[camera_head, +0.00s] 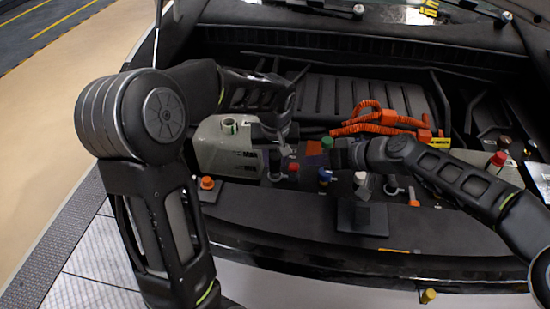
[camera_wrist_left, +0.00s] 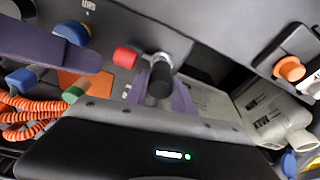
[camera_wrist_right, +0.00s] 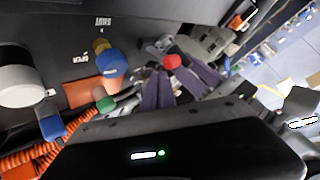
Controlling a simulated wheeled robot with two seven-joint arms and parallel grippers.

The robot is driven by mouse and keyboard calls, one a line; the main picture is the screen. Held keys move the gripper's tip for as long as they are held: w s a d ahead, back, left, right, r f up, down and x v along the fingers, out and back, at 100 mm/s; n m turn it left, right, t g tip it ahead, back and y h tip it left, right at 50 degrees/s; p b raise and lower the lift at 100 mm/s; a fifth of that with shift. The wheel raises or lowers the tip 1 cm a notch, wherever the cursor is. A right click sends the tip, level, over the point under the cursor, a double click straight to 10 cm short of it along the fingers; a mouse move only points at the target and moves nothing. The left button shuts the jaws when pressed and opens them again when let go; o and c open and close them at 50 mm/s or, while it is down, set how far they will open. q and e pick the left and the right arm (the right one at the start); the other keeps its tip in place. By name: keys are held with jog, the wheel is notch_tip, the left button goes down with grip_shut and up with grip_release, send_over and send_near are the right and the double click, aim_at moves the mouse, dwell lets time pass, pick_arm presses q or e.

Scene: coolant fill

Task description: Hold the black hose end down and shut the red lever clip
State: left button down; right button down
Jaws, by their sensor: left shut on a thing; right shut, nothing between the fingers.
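The black hose end (camera_wrist_left: 160,82) sits between the purple fingers of my left gripper (camera_wrist_left: 158,98), against a metal fitting. In the head view my left gripper (camera_head: 274,160) is beside the pale tank, and the hose end is mostly hidden. The red lever clip (camera_wrist_left: 126,57) is beside the hose end; it also shows in the right wrist view (camera_wrist_right: 172,62) and the head view (camera_head: 293,167). My right gripper (camera_wrist_right: 168,92) is shut and empty, its fingertips close to the red clip. I cannot tell whether they touch or how far the lever is turned.
A blue knob (camera_wrist_right: 110,62) with printed labels, a green cap (camera_head: 327,143) and a white cap (camera_head: 360,178) stand near my right gripper (camera_head: 338,156). Orange hoses (camera_head: 380,124) run behind. The pale tank (camera_head: 222,150) and an orange cap (camera_head: 207,183) are at left.

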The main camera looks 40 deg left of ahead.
jog(key=shift+x, duration=2.6)
jog(key=shift+v, duration=0.75)
jog(key=v, duration=0.8)
jog(key=shift+d+r, duration=0.2)
pick_arm(q)
jog(key=shift+s+x, duration=0.1)
jog(key=shift+x, duration=0.6)
jog(key=shift+s+x, duration=0.15)
jog(key=shift+x, duration=0.55)
pick_arm(e)
jog(key=shift+s, duration=0.1)
dwell(0.7)
pick_arm(q)
jog(key=shift+d+f, duration=0.15)
jog(key=shift+d, duration=0.05)
pick_arm(e)
jog(key=shift+f, duration=0.1)
dwell(1.1)
